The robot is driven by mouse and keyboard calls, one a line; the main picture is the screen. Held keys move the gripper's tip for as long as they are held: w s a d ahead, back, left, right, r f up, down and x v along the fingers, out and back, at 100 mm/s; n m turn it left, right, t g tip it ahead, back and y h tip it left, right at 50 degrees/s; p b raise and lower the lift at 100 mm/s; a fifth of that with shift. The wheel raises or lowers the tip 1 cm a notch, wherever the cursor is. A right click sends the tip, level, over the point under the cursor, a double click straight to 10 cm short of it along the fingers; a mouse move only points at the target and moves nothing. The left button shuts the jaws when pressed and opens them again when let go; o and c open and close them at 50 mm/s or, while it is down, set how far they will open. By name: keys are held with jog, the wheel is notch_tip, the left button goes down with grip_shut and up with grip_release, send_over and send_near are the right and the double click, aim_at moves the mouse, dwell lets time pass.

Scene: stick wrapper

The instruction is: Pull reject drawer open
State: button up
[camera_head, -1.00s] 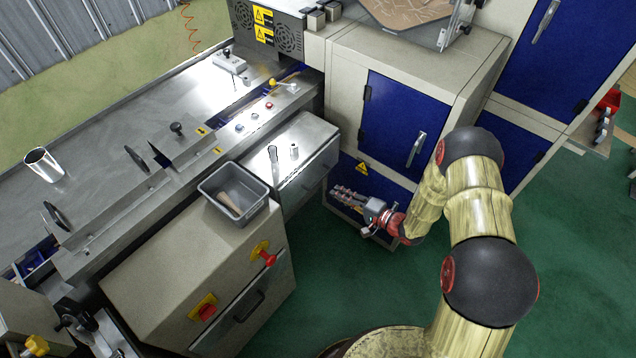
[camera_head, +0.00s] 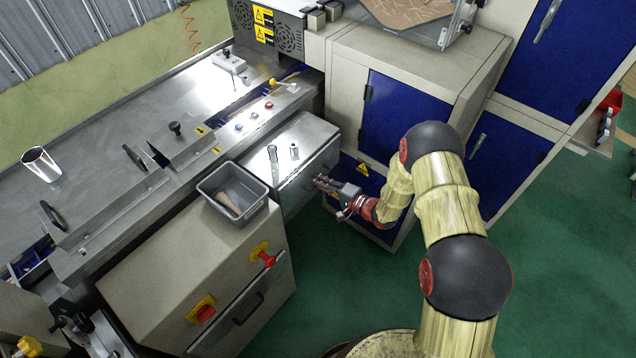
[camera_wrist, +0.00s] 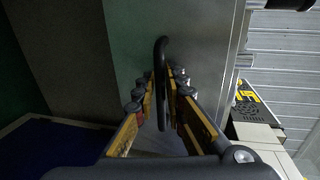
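The drawer is the metal-fronted unit (camera_head: 309,181) under the steel top, right of the grey bin in the head view. In the wrist view its plain grey front (camera_wrist: 205,40) carries a dark, loop-shaped handle (camera_wrist: 162,60). My gripper (camera_head: 322,182) is at the right end of this front in the head view. In the wrist view my gripper (camera_wrist: 162,84) is open, one finger on each side of the handle, with gaps visible. The handle itself is hidden or too small to tell in the head view. The drawer looks closed.
A grey bin (camera_head: 252,212) stands on the beige cabinet (camera_head: 150,262), whose lower front has another black handle (camera_head: 247,308). A blue-doored cabinet (camera_head: 395,125) stands close behind my arm. Green floor (camera_head: 330,285) is free in front.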

grip_shut()
dwell(0.4)
jog(key=shift+s, duration=0.1)
jog(key=f+b+v, duration=0.1)
jog(key=f+v, duration=0.1)
jog(key=v, duration=1.1)
jog(key=shift+d+f, duration=0.25)
jog(key=shift+f, duration=0.2)
jog(key=shift+s, duration=0.1)
jog(key=shift+o, duration=0.5)
grip_release()
jog(key=v, duration=1.2)
